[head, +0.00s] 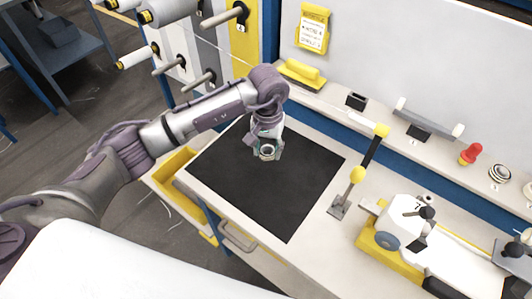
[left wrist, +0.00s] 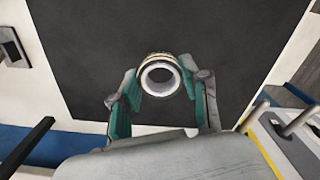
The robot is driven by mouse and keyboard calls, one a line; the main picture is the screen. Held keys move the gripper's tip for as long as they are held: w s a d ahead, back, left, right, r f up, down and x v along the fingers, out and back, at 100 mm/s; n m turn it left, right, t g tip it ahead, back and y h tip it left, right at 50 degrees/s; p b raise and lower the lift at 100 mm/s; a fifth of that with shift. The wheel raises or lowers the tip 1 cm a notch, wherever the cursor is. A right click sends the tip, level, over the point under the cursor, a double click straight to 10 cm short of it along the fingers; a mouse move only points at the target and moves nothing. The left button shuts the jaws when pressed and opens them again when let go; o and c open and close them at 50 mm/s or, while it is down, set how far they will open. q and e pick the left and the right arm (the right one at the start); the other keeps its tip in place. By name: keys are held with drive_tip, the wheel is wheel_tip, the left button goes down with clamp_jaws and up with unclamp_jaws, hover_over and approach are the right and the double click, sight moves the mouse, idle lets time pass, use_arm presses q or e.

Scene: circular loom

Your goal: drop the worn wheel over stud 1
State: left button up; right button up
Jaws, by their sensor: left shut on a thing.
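My left gripper (head: 267,155) is shut on a ring-shaped wheel (left wrist: 160,76) with a pale bore and a cream and dark rim. In the left wrist view the wheel sits at the tips of the two green fingers (left wrist: 162,95), its hole facing the camera. In the head view the gripper points down over the black mat (head: 262,195); the gap below it is hard to judge. Another striped round piece (head: 500,173) stands on the back shelf at the right. I cannot tell which spot is stud 1, as the small labels are too blurred. My right gripper is out of view.
A stand with a black arm and yellow knobs (head: 369,158) rises right of the mat. A white and yellow machine (head: 400,225) is beyond it. A red knob (head: 470,154) and dark blocks (head: 356,101) line the shelf. Pegs (head: 222,18) stick out at the upper left.

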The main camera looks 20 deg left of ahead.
sight(266, 164)
use_arm(q)
drive_tip(key=shift+a+f, duration=0.15)
drive_tip(key=shift+a, duration=0.05)
wheel_tip(266, 164, down, 3)
drive_tip(key=shift+f+p, duration=0.1)
drive_tip(key=shift+p, duration=0.7)
drive_tip(key=shift+f, duration=0.4)
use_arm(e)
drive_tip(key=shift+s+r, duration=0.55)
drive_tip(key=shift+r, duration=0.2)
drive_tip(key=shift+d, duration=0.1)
use_arm(q)
drive_tip(key=shift+f, duration=0.15)
drive_tip(key=o, duration=1.3)
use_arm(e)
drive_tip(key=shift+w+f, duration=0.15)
